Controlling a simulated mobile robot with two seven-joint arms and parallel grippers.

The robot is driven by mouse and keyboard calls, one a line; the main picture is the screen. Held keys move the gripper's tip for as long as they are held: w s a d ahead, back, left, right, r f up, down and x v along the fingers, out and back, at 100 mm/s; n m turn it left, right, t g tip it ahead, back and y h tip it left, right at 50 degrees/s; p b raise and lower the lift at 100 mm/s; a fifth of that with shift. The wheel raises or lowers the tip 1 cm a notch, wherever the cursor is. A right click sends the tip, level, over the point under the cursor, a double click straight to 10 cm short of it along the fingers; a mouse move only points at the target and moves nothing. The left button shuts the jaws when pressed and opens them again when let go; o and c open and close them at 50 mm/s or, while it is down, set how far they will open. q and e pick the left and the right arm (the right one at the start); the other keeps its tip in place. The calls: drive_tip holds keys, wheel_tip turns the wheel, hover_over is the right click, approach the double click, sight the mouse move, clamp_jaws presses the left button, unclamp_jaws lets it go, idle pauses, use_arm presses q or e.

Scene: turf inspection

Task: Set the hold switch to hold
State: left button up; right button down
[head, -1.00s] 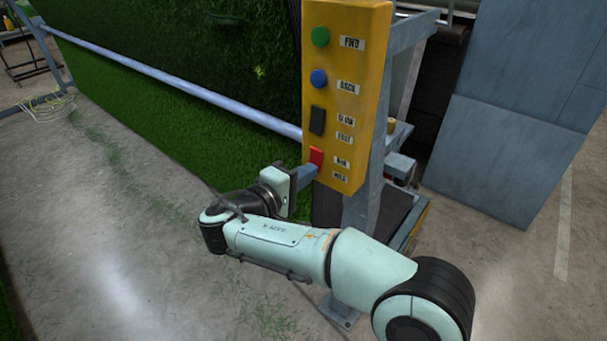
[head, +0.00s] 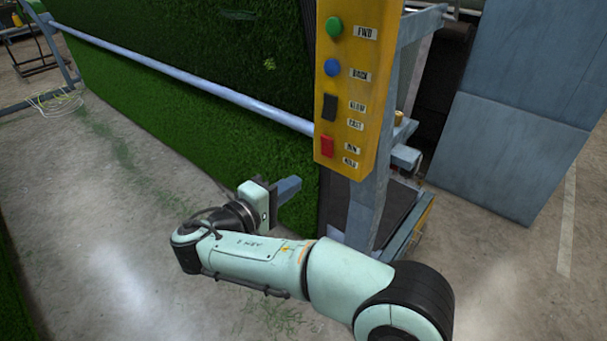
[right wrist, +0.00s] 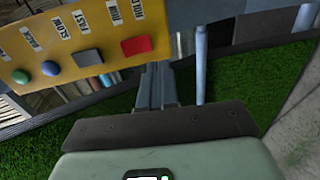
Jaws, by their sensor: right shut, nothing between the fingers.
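The hold switch is a red rocker (head: 327,146) low on the yellow control panel (head: 347,50), beside two small labels that read roughly RUN above and HOLD below. It also shows in the right wrist view as a red block (right wrist: 137,46). Which way the rocker is tipped is too small to tell. My right gripper (head: 290,187) is shut and empty, below and left of the panel's lower end, apart from the switch. In the right wrist view its closed fingers (right wrist: 156,80) point toward the panel's edge. My left gripper is not in view.
Above the red rocker sit a black rocker (head: 329,107), a blue button (head: 332,68) and a green button (head: 334,26). A grey frame (head: 365,205) carries the panel. Green turf (head: 180,115) with a pale rail stands behind. Grey cabinets (head: 510,120) stand right.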

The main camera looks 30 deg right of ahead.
drive_tip(key=a, duration=0.1)
drive_tip(key=s+a, duration=0.1)
drive_tip(key=a, duration=0.2)
drive_tip(key=shift+s+a+f, duration=0.15)
drive_tip(key=shift+s+f, duration=0.15)
drive_tip(key=shift+s, duration=0.1)
